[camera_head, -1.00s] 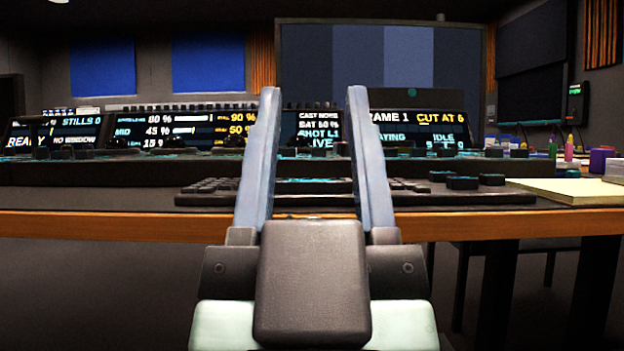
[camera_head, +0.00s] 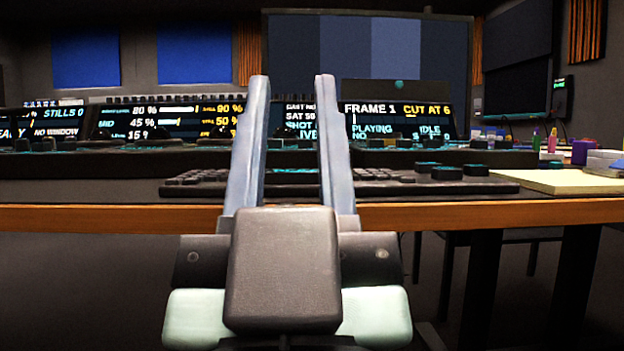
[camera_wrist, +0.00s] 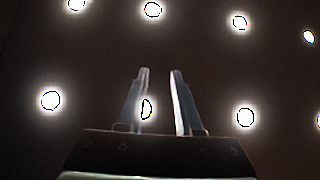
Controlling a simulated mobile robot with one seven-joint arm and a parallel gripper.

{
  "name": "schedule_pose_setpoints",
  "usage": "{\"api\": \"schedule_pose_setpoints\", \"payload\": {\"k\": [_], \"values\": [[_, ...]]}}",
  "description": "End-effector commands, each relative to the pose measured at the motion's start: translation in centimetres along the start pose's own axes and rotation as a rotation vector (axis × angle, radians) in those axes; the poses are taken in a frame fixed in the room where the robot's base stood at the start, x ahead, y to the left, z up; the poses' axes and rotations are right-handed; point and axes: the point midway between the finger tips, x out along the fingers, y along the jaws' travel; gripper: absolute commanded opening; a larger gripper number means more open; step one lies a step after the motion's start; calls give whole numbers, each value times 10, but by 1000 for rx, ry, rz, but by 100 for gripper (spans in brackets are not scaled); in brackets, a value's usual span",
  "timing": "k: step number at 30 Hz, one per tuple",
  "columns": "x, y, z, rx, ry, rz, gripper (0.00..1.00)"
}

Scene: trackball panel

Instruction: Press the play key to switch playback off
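My gripper (camera_head: 289,85) stands upright in front of the desk in the head view, with its two long grey fingers apart and nothing between them. In the wrist view the open fingers (camera_wrist: 160,75) point up at a dark ceiling with round lights. The trackball panel (camera_head: 340,190) lies on the desk behind the fingers, low and dark with keys along it. Larger dark keys (camera_head: 445,172) with teal tops sit at its right. I cannot tell which key is play. A screen (camera_head: 398,120) behind reads "FRAME 1", "CUT AT 6", "PLAYING" and "IDLE".
The desk's wooden front edge (camera_head: 520,211) runs across the view below the panel. A yellow paper pad (camera_head: 560,181) lies right of the panel, with a purple cup (camera_head: 581,152) and small bottles behind it. More lit screens (camera_head: 170,121) stand at the left.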

Motion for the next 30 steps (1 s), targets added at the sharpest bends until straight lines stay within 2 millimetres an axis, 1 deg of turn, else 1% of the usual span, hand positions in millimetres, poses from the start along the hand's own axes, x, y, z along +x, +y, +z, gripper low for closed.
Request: {"api": "schedule_pose_setpoints", "payload": {"k": [1,3,5,30], "values": [[0,0,0,0,0,0,23],[0,0,0,0,0,0,10],[0,0,0,0,0,0,0],[0,0,0,0,0,0,0]]}}
